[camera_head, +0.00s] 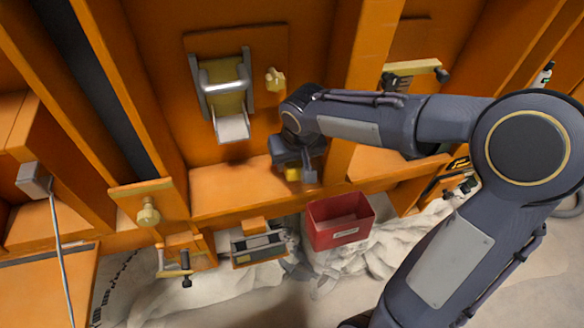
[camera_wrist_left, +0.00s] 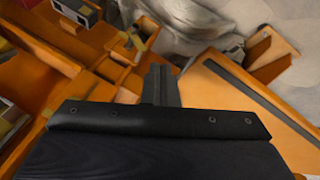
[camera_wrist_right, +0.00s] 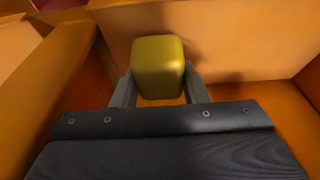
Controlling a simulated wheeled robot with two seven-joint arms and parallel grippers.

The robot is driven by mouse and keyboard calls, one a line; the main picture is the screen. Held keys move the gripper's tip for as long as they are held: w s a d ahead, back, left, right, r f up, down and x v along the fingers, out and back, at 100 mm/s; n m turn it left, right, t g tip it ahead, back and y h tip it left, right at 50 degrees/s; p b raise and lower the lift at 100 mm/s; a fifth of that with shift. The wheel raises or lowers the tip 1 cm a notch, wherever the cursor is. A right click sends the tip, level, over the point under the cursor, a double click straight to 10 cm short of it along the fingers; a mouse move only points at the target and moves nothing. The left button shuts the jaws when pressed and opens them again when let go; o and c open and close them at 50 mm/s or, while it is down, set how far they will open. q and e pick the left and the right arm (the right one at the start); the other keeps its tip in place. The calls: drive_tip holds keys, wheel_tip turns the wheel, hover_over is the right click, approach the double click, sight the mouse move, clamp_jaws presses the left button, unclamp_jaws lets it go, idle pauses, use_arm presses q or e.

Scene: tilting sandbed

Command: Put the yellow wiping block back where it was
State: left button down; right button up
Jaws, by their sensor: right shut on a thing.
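The yellow wiping block (camera_wrist_right: 158,66) is between the two fingers of my right gripper (camera_wrist_right: 158,84) in the right wrist view. The right gripper is shut on it. In the head view the block (camera_head: 292,174) shows only as a small yellow patch under my right wrist, above an orange wooden ledge (camera_head: 232,190). I cannot tell whether the block touches the ledge. My left gripper (camera_wrist_left: 160,84) shows in the left wrist view with its fingers together and nothing between them. It is not visible in the head view.
A red bin (camera_head: 340,232) stands just below the ledge, right of the middle. A grey metal chute (camera_head: 226,88) and a pale yellow knob (camera_head: 275,80) are on the orange panel behind. A second knob (camera_head: 148,212) is at the left. The ledge left of my right gripper is clear.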

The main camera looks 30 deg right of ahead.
sight(292, 170)
drive_tip(key=shift+f, duration=0.9)
drive_tip(key=shift+w+f, duration=0.2)
drive_tip(key=shift+f, duration=0.2)
drive_tip(key=shift+f, duration=0.1)
drive_tip(key=shift+f, duration=0.15)
drive_tip(key=o, duration=0.9)
drive_tip(key=shift+o, duration=0.2)
drive_tip(key=shift+r, duration=0.2)
